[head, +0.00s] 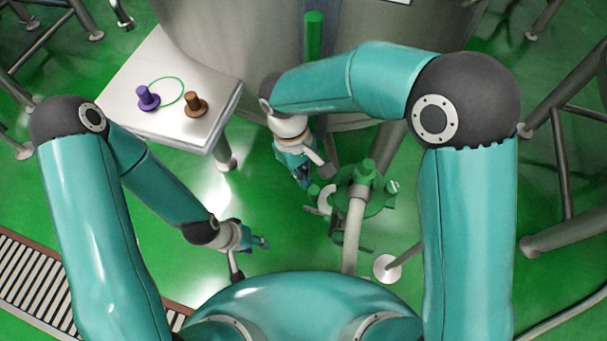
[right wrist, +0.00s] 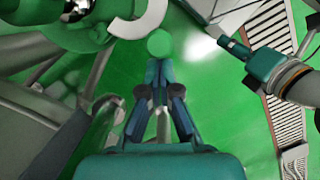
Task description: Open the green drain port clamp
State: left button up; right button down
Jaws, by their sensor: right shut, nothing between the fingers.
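The green drain port clamp (head: 362,192) sits around a pale pipe below the tank in the head view, with a green post on top and a pale curved piece at its left. In the right wrist view, green clamp parts (right wrist: 75,30) are at the upper left, beside the pale curved piece (right wrist: 145,22). My right gripper (head: 304,182) is just left of the clamp, pointing down. In the right wrist view its fingers (right wrist: 158,75) are shut and empty, tips at a round green knob (right wrist: 160,43); contact is unclear. My left gripper (head: 263,242) hangs lower left; its finger gap is unclear.
A white table (head: 185,75) at the upper left holds a purple fitting (head: 148,98), a brown fitting (head: 195,104) and a green ring (head: 181,84). The large tank (head: 270,40) stands behind the clamp. Metal legs stand at the right. Green floor is clear between the grippers.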

jog(key=shift+s+d+n, duration=0.2)
jog(key=shift+s+n, duration=0.55)
jog(key=shift+n, duration=0.35)
